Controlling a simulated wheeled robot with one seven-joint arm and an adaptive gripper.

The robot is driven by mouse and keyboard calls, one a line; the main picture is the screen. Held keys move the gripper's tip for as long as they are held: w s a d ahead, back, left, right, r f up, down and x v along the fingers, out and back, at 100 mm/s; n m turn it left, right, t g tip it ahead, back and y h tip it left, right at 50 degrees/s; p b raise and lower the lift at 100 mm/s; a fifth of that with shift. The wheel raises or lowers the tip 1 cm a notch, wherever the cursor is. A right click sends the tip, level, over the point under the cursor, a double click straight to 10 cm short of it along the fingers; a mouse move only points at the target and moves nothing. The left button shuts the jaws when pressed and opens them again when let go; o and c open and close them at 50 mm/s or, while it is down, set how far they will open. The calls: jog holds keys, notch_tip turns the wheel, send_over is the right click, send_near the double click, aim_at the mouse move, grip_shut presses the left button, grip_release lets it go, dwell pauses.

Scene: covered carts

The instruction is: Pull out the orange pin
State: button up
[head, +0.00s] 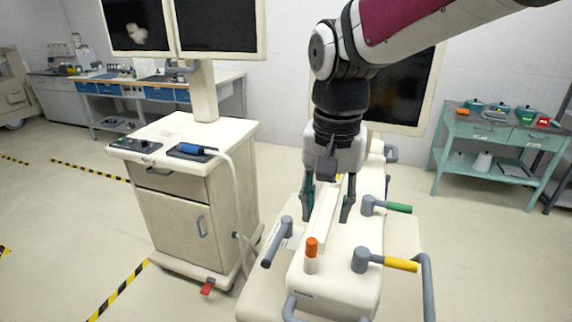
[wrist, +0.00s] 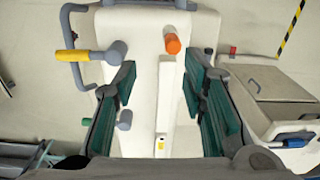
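The orange pin (head: 311,247) stands upright in a pale collar on the near end of the cream cart top (head: 345,292). In the wrist view the orange pin (wrist: 172,43) is near the top centre, beyond the fingertips. My gripper (head: 328,205) is open and empty over the cart, behind the pin as the head camera sees it. In the wrist view the fingers of my gripper (wrist: 157,85) are wide apart, with the raised cream strip (head: 322,218) between them. Nothing touches the pin.
Around the pin are a yellow-handled lever (head: 400,264), a green-handled lever (head: 398,207), a grey handle (head: 277,241) and grey rails (head: 427,285). A cabinet cart (head: 178,200) with monitors stands to the left. A green table (head: 487,150) is at right.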

aim_at(312, 240)
jog(key=shift+w+a+f+g, duration=0.15)
jog(key=shift+w+a+f, duration=0.15)
jog(key=shift+a, duration=0.15)
jog(key=shift+w+a+f+g, duration=0.15)
jog(key=shift+w+a+f, duration=0.1)
jog(key=shift+a, duration=0.2)
jog(key=shift+f, duration=0.1)
jog(key=shift+f+b, duration=2.45)
jog(key=shift+f, duration=1.9)
jog(key=shift+p, duration=0.45)
grip_shut()
